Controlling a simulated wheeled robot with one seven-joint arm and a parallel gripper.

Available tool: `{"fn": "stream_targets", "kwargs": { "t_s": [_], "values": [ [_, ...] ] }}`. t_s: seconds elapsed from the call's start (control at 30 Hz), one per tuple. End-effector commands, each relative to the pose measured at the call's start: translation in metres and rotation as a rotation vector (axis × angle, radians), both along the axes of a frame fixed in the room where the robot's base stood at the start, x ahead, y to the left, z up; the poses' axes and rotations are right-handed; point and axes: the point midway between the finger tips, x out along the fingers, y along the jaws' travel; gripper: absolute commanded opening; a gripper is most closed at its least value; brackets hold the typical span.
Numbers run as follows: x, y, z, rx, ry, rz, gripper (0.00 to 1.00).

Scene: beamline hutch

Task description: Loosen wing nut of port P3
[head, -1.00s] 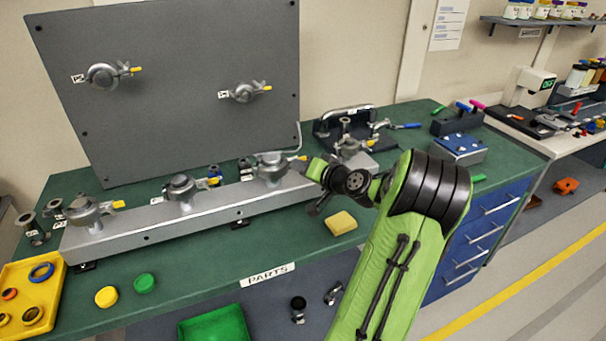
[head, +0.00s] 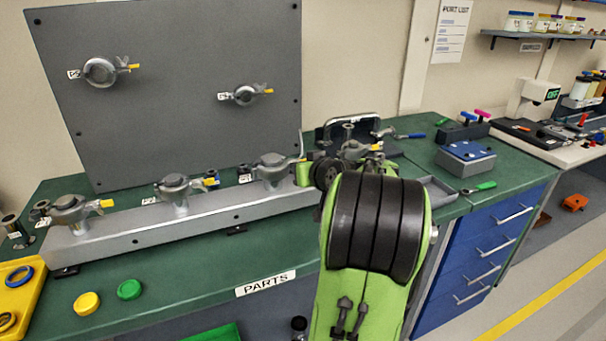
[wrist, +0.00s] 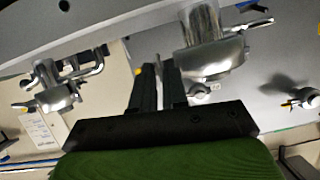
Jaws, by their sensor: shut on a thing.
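A row of clamped ports stands on the grey rail (head: 190,216). The port clamp (head: 271,168) nearest my arm is the third from the left; its label is too small to read, so I cannot confirm it is P3. In the wrist view this clamp (wrist: 212,52) is large, beside my fingers. My gripper (wrist: 158,72) is shut on a thin pale piece that looks like the clamp's wing nut (wrist: 158,64), mostly hidden between the fingertips. In the head view the fingertips are hidden by my arm.
A grey panel (head: 190,120) with two more clamped ports (head: 100,72) rises behind the rail. Another clamp (head: 355,150) stands to the right, close to my arm. Yellow (head: 87,303) and green (head: 129,289) caps lie on the bench front. A blue box (head: 465,156) sits further right.

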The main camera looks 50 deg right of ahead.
Motion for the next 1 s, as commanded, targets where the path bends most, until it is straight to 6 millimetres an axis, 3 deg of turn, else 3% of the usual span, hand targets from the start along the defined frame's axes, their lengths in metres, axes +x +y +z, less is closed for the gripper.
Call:
{"fn": "stream_targets", "kwargs": {
  "t_s": [0.47,0.5,0.6,1.0],
  "values": [
    [0.0009,0.0000,0.0024,-0.017,0.003,0.001,0.00],
    [0.0009,0.0000,0.0024,-0.016,0.003,0.001,0.16],
    [0.0009,0.0002,0.0020,-0.015,0.004,0.001,0.30],
    [-0.0005,-0.0009,0.0037,0.080,-0.043,0.001,0.30]
  ]
}}
